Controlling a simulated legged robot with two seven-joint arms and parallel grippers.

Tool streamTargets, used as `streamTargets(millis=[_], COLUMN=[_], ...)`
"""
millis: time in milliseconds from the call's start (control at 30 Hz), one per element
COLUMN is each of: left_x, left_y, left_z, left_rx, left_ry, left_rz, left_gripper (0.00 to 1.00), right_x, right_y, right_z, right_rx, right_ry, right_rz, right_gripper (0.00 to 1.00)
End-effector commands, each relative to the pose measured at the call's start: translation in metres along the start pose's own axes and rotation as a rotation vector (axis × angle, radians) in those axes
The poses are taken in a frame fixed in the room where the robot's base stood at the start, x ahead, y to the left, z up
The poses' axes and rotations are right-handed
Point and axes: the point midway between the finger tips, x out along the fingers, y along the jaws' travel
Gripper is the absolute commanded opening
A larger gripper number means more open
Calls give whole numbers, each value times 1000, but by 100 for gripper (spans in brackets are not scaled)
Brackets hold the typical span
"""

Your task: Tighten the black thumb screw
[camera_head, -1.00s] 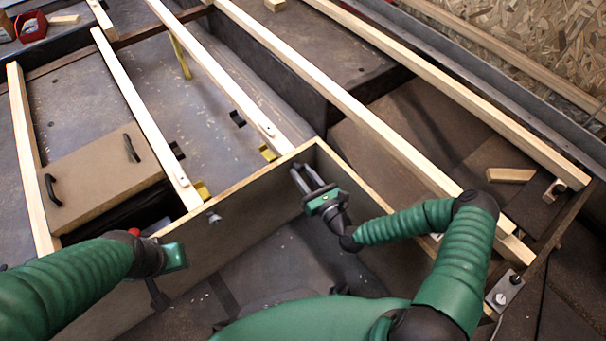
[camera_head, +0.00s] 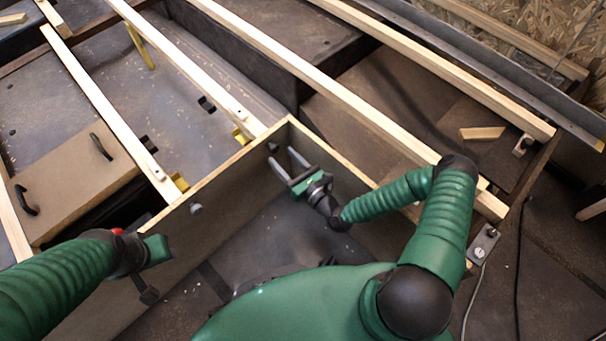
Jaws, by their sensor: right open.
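A small dark knob (camera_head: 273,147), which looks like the black thumb screw, sits on the inner face of the wooden panel (camera_head: 235,185) near its corner. My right gripper (camera_head: 285,157) is open and empty, with its two fingers pointing at the panel. Its fingertips are just right of and below the knob; whether they touch it I cannot tell. A second, greyer knob (camera_head: 196,209) sits on the same panel further left. My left gripper (camera_head: 158,250) is at the lower left, in front of the panel, and its fingers do not show clearly.
Long pale wooden beams (camera_head: 330,90) run across the frame beyond the panel. A brown box (camera_head: 70,185) with two black handles lies at the left. A loose wood block (camera_head: 482,133) and a metal bracket (camera_head: 483,245) are at the right. The space inside the panel corner is open.

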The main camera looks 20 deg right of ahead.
Motion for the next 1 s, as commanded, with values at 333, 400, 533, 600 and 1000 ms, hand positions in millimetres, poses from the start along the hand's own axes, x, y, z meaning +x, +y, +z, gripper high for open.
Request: streamTargets(millis=[333, 400, 533, 600, 1000], left_x=[-35, -39, -42, -42, -42], left_y=[0, 0, 0, 0, 0], left_z=[-8, -9, -10, -10, -10], left_rx=[0, 0, 0, 0, 0], left_ry=[0, 0, 0, 0, 0], left_rz=[0, 0, 0, 0, 0], left_gripper=[36, 36, 36, 36, 36], right_x=[-101, -117, -136, -141, -143], right_y=[-1, 0, -1, -1, -1], right_z=[3, 3, 0, 0, -1], right_rx=[1, 3, 2, 2, 2], right_ry=[5, 4, 4, 3, 3], right_rz=[-3, -2, -2, -1, -1], right_gripper=[52, 52, 52, 52, 52])
